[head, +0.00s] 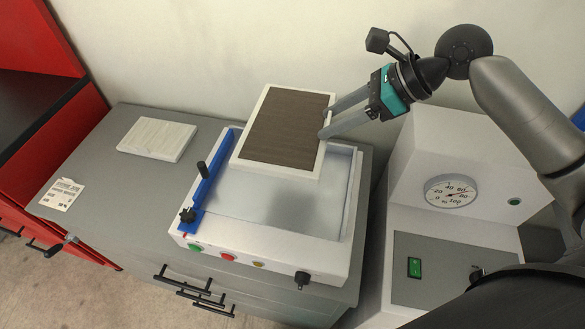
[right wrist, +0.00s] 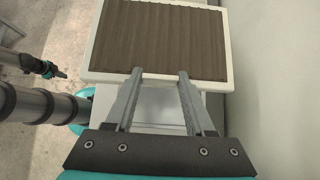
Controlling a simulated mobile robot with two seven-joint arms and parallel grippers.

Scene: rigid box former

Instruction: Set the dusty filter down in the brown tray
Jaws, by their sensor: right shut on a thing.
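The dusty filter (head: 288,125) is a flat panel with brown pleats in a white frame. My right gripper (head: 323,124) is shut on its right edge in the head view. In the right wrist view the filter (right wrist: 160,40) lies beyond the fingertips (right wrist: 160,72), its pleats facing the camera. The filter is over the back of a white box-shaped machine (head: 262,258), with a soft shadow below it; it looks raised off the machine. I see no brown tray in either view.
A pale clean filter (head: 157,139) and a printed label (head: 62,194) lie on the grey cabinet top (head: 110,200). The machine has a blue bar (head: 208,180) with a black knob. A white unit with a gauge (head: 450,191) stands right; a red cabinet (head: 40,40) stands left.

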